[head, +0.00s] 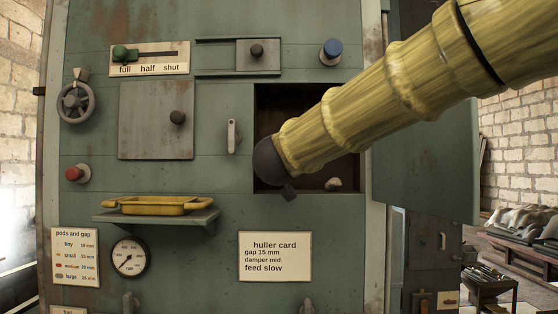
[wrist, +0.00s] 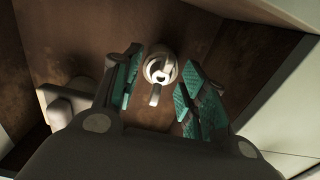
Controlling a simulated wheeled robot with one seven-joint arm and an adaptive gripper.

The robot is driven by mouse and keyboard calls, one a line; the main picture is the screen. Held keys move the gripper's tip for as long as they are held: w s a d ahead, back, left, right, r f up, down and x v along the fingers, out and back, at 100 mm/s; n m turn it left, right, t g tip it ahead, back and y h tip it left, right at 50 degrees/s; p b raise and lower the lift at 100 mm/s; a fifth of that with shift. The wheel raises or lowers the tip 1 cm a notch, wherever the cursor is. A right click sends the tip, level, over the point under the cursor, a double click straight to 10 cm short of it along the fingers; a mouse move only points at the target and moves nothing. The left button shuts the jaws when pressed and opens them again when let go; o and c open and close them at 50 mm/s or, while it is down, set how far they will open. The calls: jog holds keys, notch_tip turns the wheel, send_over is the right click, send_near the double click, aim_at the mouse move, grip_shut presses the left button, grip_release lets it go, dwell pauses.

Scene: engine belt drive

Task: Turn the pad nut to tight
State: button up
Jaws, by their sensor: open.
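In the wrist view, a pale round metal nut (wrist: 160,67) with a short tab pointing down sits against the brown inner face of an open recess. I take it to be the pad nut. My gripper (wrist: 160,82) is open, with one green ribbed finger pad on each side of the nut. I see gaps between the pads and the nut. In the head view, my arm hides most of the recess (head: 345,107) and the gripper. A small pale piece (head: 333,184) shows low in the recess; I cannot tell if it is the nut.
A pale block-like part (wrist: 68,103) lies left of the gripper in the wrist view. The recess walls are close around the gripper. An open green door (head: 425,150) stands at the right. A huller card (head: 275,256) and a shelf with a yellow tray (head: 158,205) are on the panel.

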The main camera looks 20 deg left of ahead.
jog(key=shift+s+r, duration=0.1)
jog(key=shift+s, duration=0.05)
grip_shut()
jog(key=shift+m, duration=0.5)
dwell(0.4)
jog(key=m+b, duration=0.2)
jog(key=m, duration=0.1)
jog(key=shift+m, duration=0.4)
jog(key=m, duration=0.1)
jog(key=m+b, duration=0.1)
jog(key=m, duration=0.1)
jog(key=m+b, duration=0.1)
jog(key=shift+d+f, duration=0.1)
jog(key=shift+f, duration=0.2)
jog(key=m+b, duration=0.3)
jog(key=m, duration=0.1)
jog(key=shift+m, duration=0.4)
jog(key=shift+m+b, duration=1.25)
jog(key=shift+m, duration=0.65)
